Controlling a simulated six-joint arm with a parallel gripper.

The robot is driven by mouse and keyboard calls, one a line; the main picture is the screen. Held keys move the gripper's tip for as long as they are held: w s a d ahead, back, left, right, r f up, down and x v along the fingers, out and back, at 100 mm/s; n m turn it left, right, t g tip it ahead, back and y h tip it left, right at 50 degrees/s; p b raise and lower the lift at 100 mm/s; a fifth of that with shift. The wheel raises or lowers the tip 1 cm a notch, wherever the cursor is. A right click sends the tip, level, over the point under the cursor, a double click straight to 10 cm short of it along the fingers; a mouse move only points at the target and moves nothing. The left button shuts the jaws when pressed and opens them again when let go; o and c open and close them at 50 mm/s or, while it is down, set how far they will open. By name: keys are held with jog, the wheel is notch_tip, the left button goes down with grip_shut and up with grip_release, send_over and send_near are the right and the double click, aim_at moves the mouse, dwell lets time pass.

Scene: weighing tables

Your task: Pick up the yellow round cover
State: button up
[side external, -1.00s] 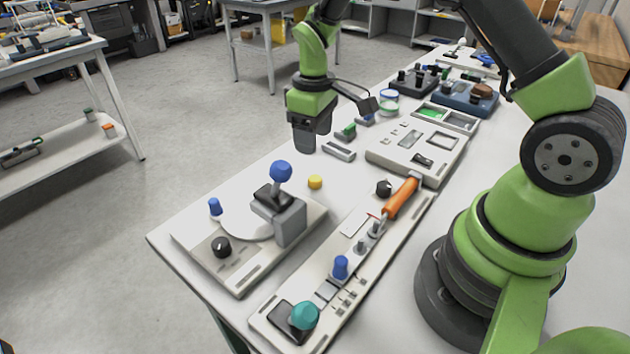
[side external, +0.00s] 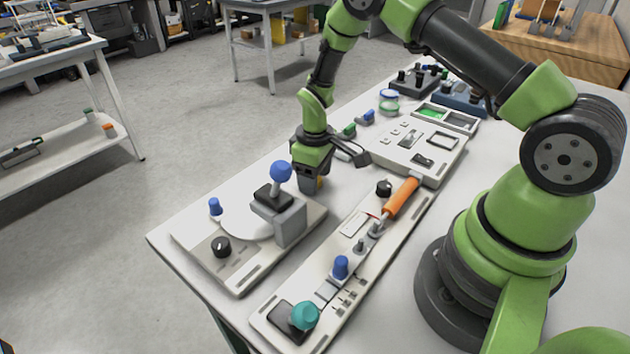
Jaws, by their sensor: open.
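The yellow round cover (side external: 319,184) is on the white table, just behind the panel with the blue-ball joystick. Only a small yellow patch of it shows, because my gripper hides the rest. My gripper (side external: 311,185) points down, low over the table at the cover, with its dark fingers around or right beside it. The jaws are open. I cannot tell whether the fingers touch the cover.
The joystick with a blue ball (side external: 281,172) stands close in front of my gripper. A long panel with an orange handle (side external: 402,197) lies to the right. A grey-white control box (side external: 418,145) is behind it. The table's left edge is near.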

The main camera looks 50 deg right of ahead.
jog(key=c, duration=1)
jog(key=shift+r, duration=0.1)
